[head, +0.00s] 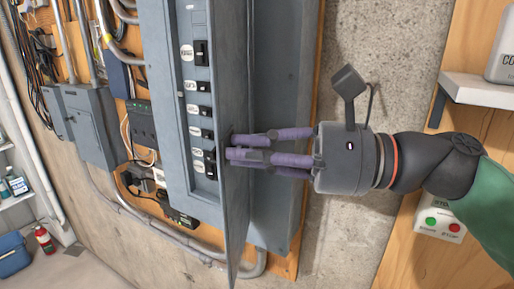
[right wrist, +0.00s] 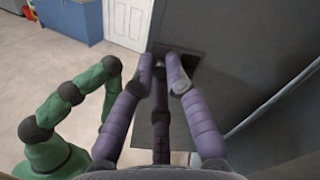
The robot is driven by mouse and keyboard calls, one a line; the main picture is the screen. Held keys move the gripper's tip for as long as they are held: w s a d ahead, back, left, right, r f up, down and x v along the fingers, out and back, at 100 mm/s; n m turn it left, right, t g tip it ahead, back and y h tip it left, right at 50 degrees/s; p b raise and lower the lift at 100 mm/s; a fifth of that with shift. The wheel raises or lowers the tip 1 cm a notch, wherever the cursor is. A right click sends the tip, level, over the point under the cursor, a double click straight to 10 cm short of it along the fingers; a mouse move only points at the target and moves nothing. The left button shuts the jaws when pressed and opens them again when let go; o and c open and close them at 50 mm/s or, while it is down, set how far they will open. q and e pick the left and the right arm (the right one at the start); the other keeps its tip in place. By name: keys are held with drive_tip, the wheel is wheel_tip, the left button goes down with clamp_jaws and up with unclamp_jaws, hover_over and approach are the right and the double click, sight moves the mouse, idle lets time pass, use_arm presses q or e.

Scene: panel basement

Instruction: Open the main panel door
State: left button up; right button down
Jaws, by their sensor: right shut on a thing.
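The main panel door (head: 234,75) is a tall grey sheet, seen nearly edge-on in the head view. It stands swung out from the grey panel box (head: 172,95), with labelled breakers (head: 201,52) showing to its left. My right gripper (head: 234,147) has purple fingers that reach the door from the right at mid height, shut on its latch area. In the right wrist view the fingertips meet at a dark recessed latch (right wrist: 186,58) in the grey door face (right wrist: 225,35). The fingers partly hide the latch. My left gripper is not in view.
A concrete wall (head: 362,35) lies behind my right arm. A white shelf (head: 485,91) and a box with green and red buttons (head: 440,222) are at the right. Grey boxes and conduits (head: 88,120) are at the left. Open floor (right wrist: 35,85) shows in the wrist view.

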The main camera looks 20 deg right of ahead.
drive_tip(key=c, duration=1.2)
unclamp_jaws()
drive_tip(key=shift+w+a, duration=0.1)
drive_tip(key=shift+a, duration=0.05)
drive_tip(key=shift+c, duration=0.2)
drive_tip(key=v, duration=1.2)
